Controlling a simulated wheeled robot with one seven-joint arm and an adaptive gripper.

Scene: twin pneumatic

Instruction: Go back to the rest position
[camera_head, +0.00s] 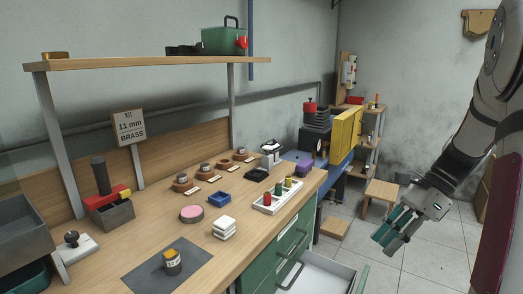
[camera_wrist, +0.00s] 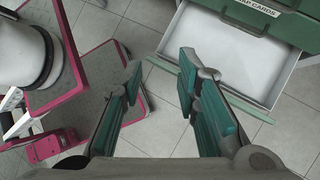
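My gripper (camera_head: 392,233) hangs at the right of the head view, over the tiled floor and apart from the workbench (camera_head: 150,217). In the wrist view, its two teal-padded fingers (camera_wrist: 160,105) stand well apart with only floor between them. Nothing is held. My arm reaches down to it from the upper right of the head view. An open drawer (camera_head: 318,275) juts from the green cabinet under the bench. The same drawer shows empty beyond the fingers in the wrist view (camera_wrist: 222,45).
The bench carries a sign reading 11 mm BRASS (camera_head: 129,126), a dark mat (camera_head: 190,275) with a small yellow-topped part, a white tray with coloured pegs (camera_head: 268,205) and several wooden holders. A wooden stool (camera_head: 381,193) stands behind.

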